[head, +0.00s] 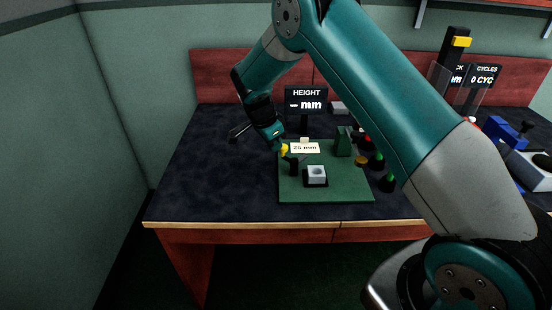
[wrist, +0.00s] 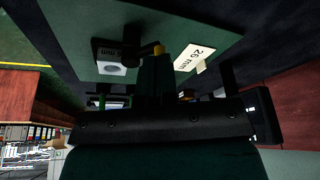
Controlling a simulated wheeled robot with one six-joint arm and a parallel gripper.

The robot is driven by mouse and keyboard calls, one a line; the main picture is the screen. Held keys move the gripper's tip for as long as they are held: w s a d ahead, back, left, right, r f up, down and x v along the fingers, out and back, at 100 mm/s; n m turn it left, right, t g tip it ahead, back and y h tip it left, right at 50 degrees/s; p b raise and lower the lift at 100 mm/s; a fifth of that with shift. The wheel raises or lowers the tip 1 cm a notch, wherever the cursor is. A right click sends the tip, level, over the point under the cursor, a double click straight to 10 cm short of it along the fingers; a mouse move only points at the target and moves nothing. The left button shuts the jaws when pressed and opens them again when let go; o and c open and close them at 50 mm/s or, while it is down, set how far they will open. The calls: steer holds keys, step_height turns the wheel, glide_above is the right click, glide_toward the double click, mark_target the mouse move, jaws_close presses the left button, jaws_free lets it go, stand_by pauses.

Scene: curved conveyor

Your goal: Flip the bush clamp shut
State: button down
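The bush clamp is a small black post (head: 293,167) with a yellow-tipped lever (head: 284,150) on the green base plate (head: 335,193). In the wrist view its yellow tip (wrist: 159,49) shows beside the black lever. A pale square block with a round hole (head: 316,174) sits right of the post; it also shows in the wrist view (wrist: 111,68). The lever is not over the block. My gripper (head: 279,144) is pointing down at the yellow tip, very close or touching. In the wrist view my dark gripper (wrist: 157,72) hides whatever lies between its fingers.
A "26 mm" card (head: 305,148) and a green upright block (head: 343,141) stand on the plate. A height display (head: 306,100) is behind. The dark table left of the plate is clear.

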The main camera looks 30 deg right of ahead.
steer(key=m, duration=0.1)
steer(key=d+m+g+b, duration=0.1)
steer(key=m, duration=0.1)
steer(key=w+d+m+b, duration=0.1)
steer(key=shift+w+f, duration=0.1)
steer(key=shift+f, duration=0.15)
steer(key=shift+w+d+r+m+g+y+b, duration=0.1)
steer(key=shift+d+m+g+b, duration=0.2)
steer(key=shift+m, duration=0.35)
steer(key=shift+w+d+f+m+g+y+b, duration=0.1)
steer(key=shift+d+m+g+b, duration=0.2)
steer(key=shift+m, duration=0.4)
steer(key=shift+d+r+m+g+y+b, duration=0.1)
steer(key=shift+d+m+g+b, duration=0.1)
steer(key=shift+d+m+b, duration=0.35)
steer(key=shift+a, duration=0.15)
steer(key=w+a+r+p, duration=0.4)
steer(key=a+r+p, duration=0.2)
steer(key=r+p, duration=0.3)
steer(key=shift+r, duration=0.7)
